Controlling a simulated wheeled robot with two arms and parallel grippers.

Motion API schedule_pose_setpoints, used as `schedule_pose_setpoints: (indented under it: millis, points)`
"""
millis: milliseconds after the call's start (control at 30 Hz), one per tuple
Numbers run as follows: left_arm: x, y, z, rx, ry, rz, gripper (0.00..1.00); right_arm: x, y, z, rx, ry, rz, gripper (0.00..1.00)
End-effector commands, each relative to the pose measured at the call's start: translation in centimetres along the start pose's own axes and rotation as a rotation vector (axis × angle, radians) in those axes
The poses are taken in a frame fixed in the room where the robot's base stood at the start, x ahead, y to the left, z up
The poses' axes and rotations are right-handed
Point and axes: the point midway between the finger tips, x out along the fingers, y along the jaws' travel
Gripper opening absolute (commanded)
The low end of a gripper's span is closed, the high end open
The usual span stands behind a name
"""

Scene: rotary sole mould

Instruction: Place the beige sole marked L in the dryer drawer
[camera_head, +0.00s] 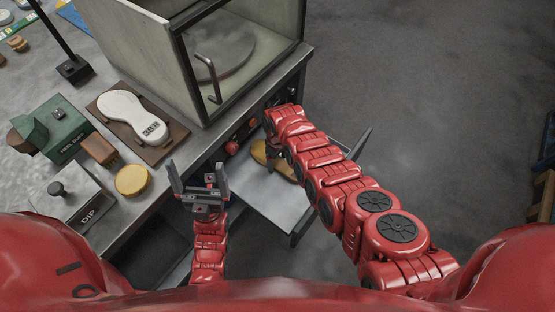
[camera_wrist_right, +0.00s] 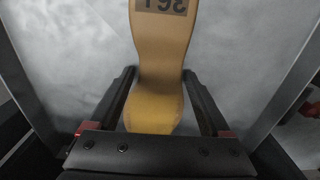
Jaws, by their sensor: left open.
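The beige sole (camera_wrist_right: 160,60) lies lengthwise in the right wrist view, with a dark printed mark at its top end, upside down and partly cut off. In the head view part of the sole (camera_head: 260,153) shows over the pulled-out dryer drawer (camera_head: 262,200). My right gripper (camera_wrist_right: 160,75) has one finger on each side of the sole's narrow part. The fingertips are very close to its edges; whether they press on it is unclear. In the head view my right arm hides much of the sole. My left gripper (camera_head: 197,178) is open and empty, by the bench's front edge.
The dryer cabinet (camera_head: 200,60) with a glass front stands on the bench above the drawer. A white sole marked 38R (camera_head: 133,115) lies on a brown board. A yellow round pad (camera_head: 133,180), a brush (camera_head: 98,149) and a DIP box (camera_head: 75,200) stand nearby.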

Motion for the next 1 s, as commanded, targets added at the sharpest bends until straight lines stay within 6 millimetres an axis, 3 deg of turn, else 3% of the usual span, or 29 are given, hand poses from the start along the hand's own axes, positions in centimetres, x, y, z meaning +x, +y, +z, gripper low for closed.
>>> schedule_pose_setpoints:
  millis: [100,467,733,1000]
  points:
    - [0.1,0.0,0.0,0.000,0.000,0.000,1.00,-0.1,0.0,0.0,0.000,0.000,0.000,1.00]
    - [0.6,0.0,-0.1,0.000,0.000,0.000,1.00,-0.8,0.0,0.0,0.000,0.000,0.000,1.00]
    - [1.9,-0.1,-0.3,0.000,0.000,0.000,1.00,-3.9,0.1,0.0,0.002,0.003,0.002,1.00]
    - [1.6,-0.1,-0.3,0.000,0.000,0.000,1.00,-7.5,0.0,-0.1,0.000,0.003,0.002,1.00]
